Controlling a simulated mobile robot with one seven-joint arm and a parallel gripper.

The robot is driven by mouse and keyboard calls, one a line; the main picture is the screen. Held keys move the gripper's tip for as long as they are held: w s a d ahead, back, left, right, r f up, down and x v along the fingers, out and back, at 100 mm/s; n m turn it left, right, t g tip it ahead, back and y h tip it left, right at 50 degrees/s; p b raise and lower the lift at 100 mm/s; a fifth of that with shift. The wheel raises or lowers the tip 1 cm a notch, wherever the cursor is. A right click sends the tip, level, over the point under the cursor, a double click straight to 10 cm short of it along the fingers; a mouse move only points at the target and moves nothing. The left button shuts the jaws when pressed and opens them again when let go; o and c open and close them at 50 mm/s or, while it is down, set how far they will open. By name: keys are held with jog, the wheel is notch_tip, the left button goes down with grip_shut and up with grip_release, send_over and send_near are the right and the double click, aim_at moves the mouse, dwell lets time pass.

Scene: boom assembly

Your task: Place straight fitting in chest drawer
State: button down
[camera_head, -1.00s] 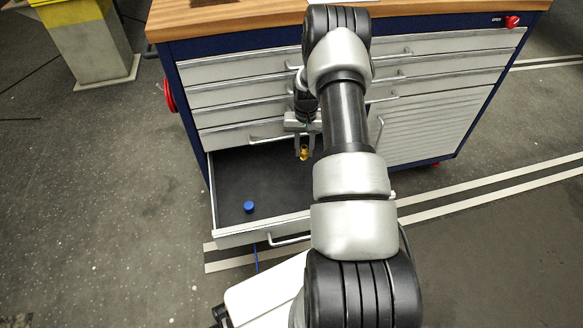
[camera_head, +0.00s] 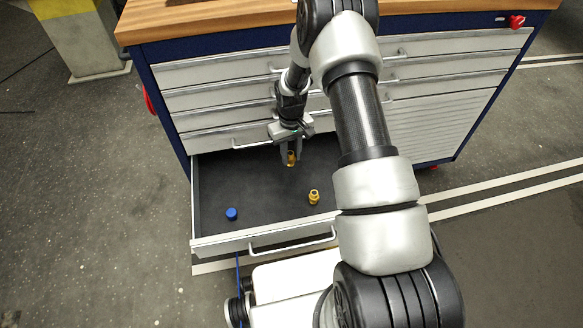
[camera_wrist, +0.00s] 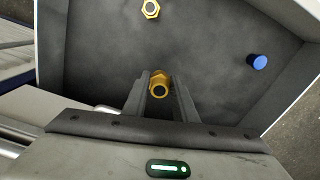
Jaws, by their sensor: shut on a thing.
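My gripper (camera_head: 291,158) points down into the open bottom drawer of the chest, over its back part. It is shut on a yellow brass fitting (camera_head: 291,160), which the wrist view shows between the two fingers (camera_wrist: 159,88). I cannot tell whether the held fitting touches the drawer floor. The open drawer (camera_head: 200,200) has a dark grey floor and pale walls. A second yellow fitting (camera_head: 314,197) stands on the drawer floor nearer the front; it also shows in the wrist view (camera_wrist: 150,9).
A small blue cylinder (camera_head: 231,214) stands at the front left of the drawer; it also shows in the wrist view (camera_wrist: 257,61). The drawer's front panel (camera_head: 215,247) has a bar handle (camera_head: 292,247). Shut drawers (camera_head: 215,95) lie above.

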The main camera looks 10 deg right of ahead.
jog(key=b, duration=0.3)
send_over(291, 182)
notch_tip(291, 182, down, 10)
jog(key=shift+r, duration=0.1)
jog(key=c, duration=1.4)
grip_release()
jog(key=shift+f, duration=0.2)
jog(key=shift+c, duration=0.2)
jog(key=shift+r, duration=0.1)
